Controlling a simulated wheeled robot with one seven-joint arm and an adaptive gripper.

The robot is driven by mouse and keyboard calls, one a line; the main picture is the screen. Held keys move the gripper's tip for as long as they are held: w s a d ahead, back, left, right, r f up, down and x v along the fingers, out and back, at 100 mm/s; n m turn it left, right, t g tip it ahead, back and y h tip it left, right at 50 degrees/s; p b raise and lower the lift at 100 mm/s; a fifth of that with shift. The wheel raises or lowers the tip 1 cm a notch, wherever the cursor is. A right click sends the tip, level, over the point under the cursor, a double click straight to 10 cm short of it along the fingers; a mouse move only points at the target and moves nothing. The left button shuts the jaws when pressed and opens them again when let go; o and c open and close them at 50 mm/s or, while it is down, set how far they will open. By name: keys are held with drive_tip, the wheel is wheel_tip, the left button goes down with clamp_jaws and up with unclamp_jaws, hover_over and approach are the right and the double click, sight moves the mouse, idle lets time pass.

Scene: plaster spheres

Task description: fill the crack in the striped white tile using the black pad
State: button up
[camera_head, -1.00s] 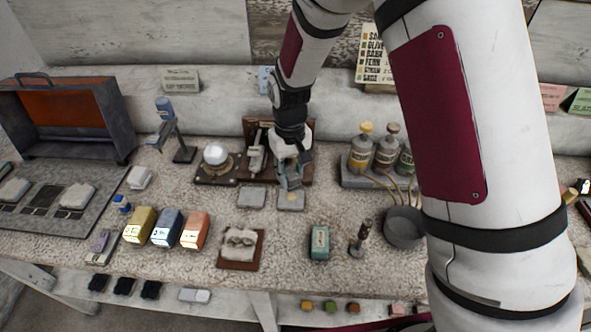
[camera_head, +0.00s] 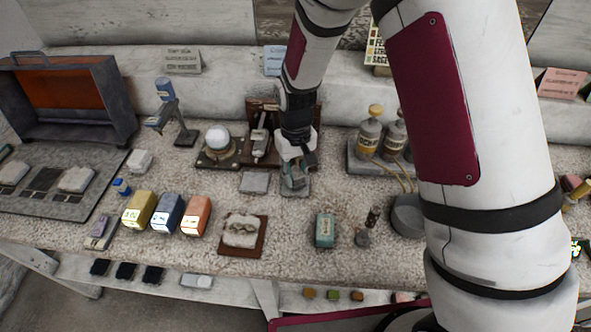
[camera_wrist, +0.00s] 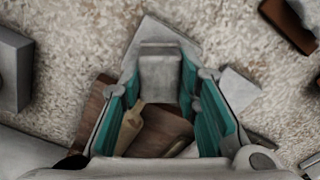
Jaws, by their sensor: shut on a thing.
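My gripper (camera_head: 292,180) points down over a flat grey tile (camera_head: 296,192) near the bench's middle. Its teal-lined fingers (camera_wrist: 160,95) are shut on a small grey block (camera_wrist: 160,72) in the wrist view. Another grey tile (camera_head: 254,182) lies to the left. Several pale tiles, including one at the left (camera_head: 77,179), lie on a grey slab. Three black pads (camera_head: 125,270) lie on the lower shelf. I cannot make out stripes or a crack.
A brown stand (camera_head: 262,104) is behind the gripper, with a white ball (camera_head: 217,138) on a base to its left. Bottles (camera_head: 370,132) stand to the right. Yellow, blue and orange blocks (camera_head: 167,212) sit front left. A teal block (camera_head: 325,230) stands in front.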

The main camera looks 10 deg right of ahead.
sight(296, 172)
drive_tip(key=shift+f, duration=0.55)
idle(1.7)
drive_tip(key=shift+r, duration=0.1)
drive_tip(key=shift+r+p, duration=1.2)
drive_tip(key=shift+r, duration=2.25)
drive_tip(key=w+d+m, duration=0.3)
drive_tip(key=d, duration=1.1)
drive_tip(key=shift+r+m, duration=0.35)
drive_tip(key=shift+m, duration=0.05)
drive_tip(key=shift+w, duration=0.1)
